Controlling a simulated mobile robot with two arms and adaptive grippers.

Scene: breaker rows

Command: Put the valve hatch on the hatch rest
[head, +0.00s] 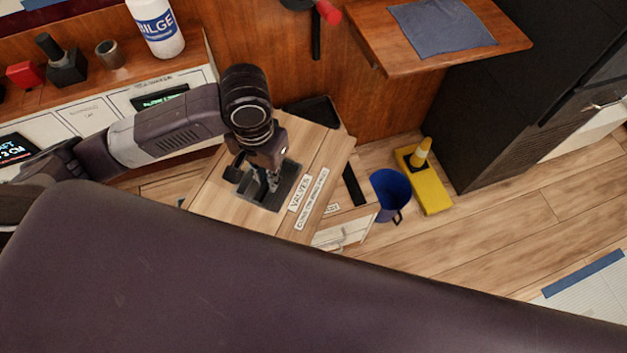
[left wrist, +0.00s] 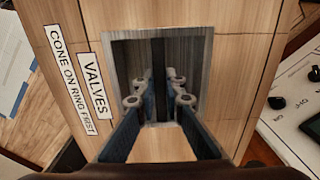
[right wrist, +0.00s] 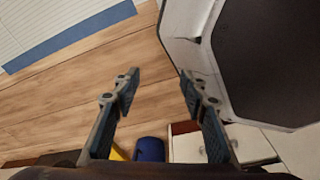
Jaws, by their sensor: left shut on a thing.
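The valve hatch (head: 320,160) is a wood-plank panel with white labels reading "VALVES" and "CONE ON RING FIRST". It lies at an angle to the floor planks and covers part of what is beneath. My left gripper (head: 264,183) reaches into its dark square recess. In the left wrist view, my left gripper (left wrist: 157,88) is shut on the dark bar in the recess of the hatch (left wrist: 235,95). My right gripper (right wrist: 157,83) is open and empty in the right wrist view. No hatch rest is labelled; I cannot tell which surface it is.
A yellow base with a small cone (head: 424,180) and a blue bucket (head: 388,193) stand right of the hatch. A dark cabinet (head: 500,90) and a wooden shelf with a cloth (head: 400,50) stand behind. Wood floor is clear at right, near a blue-edged white area (head: 600,300).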

